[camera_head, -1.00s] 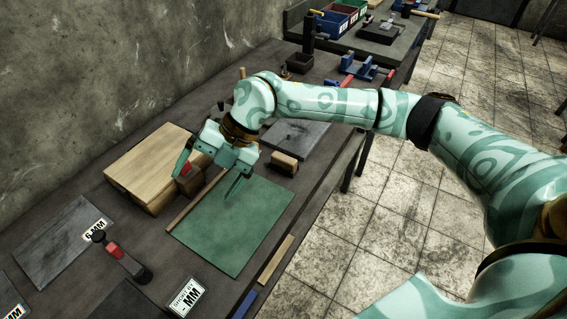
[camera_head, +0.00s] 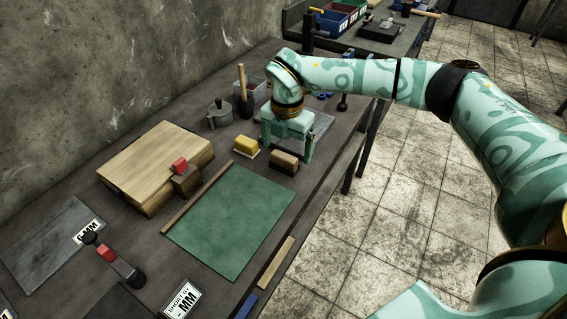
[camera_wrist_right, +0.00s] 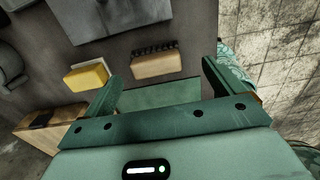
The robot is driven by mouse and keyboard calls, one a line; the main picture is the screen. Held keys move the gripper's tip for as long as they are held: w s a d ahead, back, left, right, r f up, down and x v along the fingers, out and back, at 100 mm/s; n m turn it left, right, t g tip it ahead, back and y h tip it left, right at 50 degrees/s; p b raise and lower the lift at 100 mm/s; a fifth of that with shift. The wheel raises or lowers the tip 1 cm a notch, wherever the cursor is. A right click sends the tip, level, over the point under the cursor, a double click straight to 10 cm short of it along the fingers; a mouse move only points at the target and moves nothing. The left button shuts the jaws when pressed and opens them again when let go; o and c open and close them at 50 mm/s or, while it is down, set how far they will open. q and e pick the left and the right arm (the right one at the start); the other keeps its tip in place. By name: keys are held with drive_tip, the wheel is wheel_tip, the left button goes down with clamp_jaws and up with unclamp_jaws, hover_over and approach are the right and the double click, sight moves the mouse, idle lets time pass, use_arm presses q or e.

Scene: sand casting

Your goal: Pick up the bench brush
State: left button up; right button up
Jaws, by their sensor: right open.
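The bench brush (camera_head: 284,162), a small wooden block with dark bristles along one side, lies on the dark bench just beyond the green mat. In the right wrist view the brush (camera_wrist_right: 156,66) is ahead of the fingertips, between their lines, with its bristles on the far side. My right gripper (camera_head: 287,150) is open and empty, pointing down over the bench at the brush. Its two fingers (camera_wrist_right: 162,76) show apart in the wrist view; I cannot tell whether either touches the brush. My left gripper is not in view.
A yellow block (camera_head: 246,146) sits close left of the brush. The green mat (camera_head: 232,220) lies in front, beside a wooden board (camera_head: 150,160) and a small wooden block with a red top (camera_head: 180,166). A grey pot (camera_head: 219,116) stands behind. The bench edge is to the right.

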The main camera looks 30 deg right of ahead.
sight(284, 155)
drive_tip(key=f, duration=0.1)
drive_tip(key=f+b, duration=0.1)
drive_tip(key=f, duration=0.1)
drive_tip(key=f+b, duration=0.1)
drive_tip(key=f, duration=0.1)
drive_tip(key=shift+w+a+f, duration=0.2)
drive_tip(key=shift+w+a, duration=0.05)
drive_tip(key=shift+r, duration=0.15)
drive_tip(key=shift+c, duration=0.3)
drive_tip(key=c, duration=1)
drive_tip(key=shift+r, duration=0.1)
drive_tip(key=shift+c, duration=0.2)
drive_tip(key=shift+r+p, duration=0.3)
wheel_tip(284, 155, up, 3)
drive_tip(key=shift+f+p, duration=0.15)
drive_tip(key=shift+p, duration=0.4)
drive_tip(key=s+a+r+p, duration=0.4)
drive_tip(key=s+r, duration=0.5)
drive_tip(key=s, duration=0.4)
drive_tip(key=shift+s+a+r, duration=0.2)
drive_tip(key=shift+r, duration=0.05)
